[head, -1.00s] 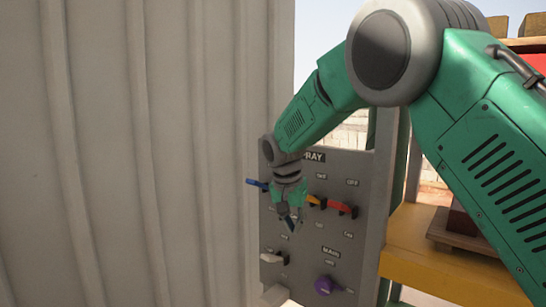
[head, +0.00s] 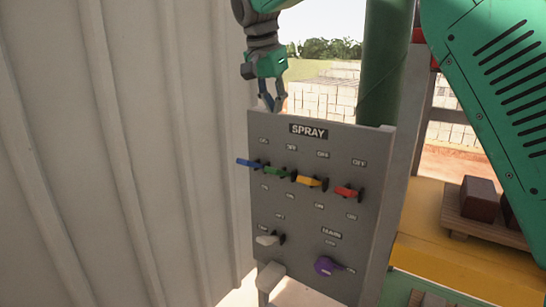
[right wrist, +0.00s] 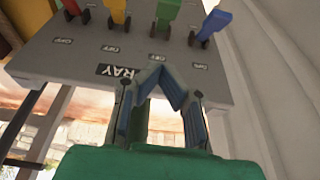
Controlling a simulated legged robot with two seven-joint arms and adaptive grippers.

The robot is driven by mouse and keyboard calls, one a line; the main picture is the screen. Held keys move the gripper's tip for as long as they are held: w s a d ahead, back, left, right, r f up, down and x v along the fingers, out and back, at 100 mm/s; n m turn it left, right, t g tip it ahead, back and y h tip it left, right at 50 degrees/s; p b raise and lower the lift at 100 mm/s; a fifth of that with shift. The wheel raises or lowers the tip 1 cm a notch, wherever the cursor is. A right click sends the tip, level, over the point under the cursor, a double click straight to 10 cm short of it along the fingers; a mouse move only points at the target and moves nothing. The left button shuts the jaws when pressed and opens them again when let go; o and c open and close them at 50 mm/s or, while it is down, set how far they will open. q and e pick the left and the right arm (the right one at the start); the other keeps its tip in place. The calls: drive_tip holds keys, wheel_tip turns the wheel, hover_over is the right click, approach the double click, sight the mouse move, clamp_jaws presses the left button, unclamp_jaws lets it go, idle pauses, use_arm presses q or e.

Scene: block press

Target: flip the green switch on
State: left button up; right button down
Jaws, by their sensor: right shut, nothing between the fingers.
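The green switch (head: 276,171) is on the upper row of the grey control panel (head: 300,215), between the blue switch (head: 249,162) and the yellow switch (head: 308,181). Its lever sticks out to the left, about level like its neighbours. In the right wrist view the green switch (right wrist: 167,12) is at the top edge, partly cut off. My right gripper (head: 273,108) is above the panel's top edge, left of the SPRAY label, pointing down. Its fingers are shut and empty, apart from the switch. In the right wrist view the fingertips (right wrist: 158,72) meet near the label. My left gripper is not in view.
The red switch (head: 347,192), white switch (head: 268,240) and purple knob (head: 326,266) are also on the panel. A corrugated wall (head: 130,170) stands at the left. A yellow shelf (head: 440,250) holds a pallet of brown blocks (head: 480,199) at the right.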

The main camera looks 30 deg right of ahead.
sight(279, 172)
drive_tip(key=x, duration=0.4)
drive_tip(key=a+p+x, duration=0.1)
drive_tip(key=x, duration=0.3)
drive_tip(key=a+p+x, duration=0.1)
drive_tip(key=x, duration=0.3)
drive_tip(key=shift+w+a+f, duration=0.1)
drive_tip(key=shift+w+f, duration=0.05)
drive_tip(key=shift+f, duration=0.55)
drive_tip(key=shift+s+f, duration=0.25)
drive_tip(key=shift+f, duration=0.15)
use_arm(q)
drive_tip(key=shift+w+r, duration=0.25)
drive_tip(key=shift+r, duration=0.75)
use_arm(e)
drive_tip(key=shift+a, duration=0.1)
drive_tip(key=shift+a, duration=0.15)
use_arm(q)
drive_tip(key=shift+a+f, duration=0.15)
use_arm(e)
drive_tip(key=shift+w, duration=0.1)
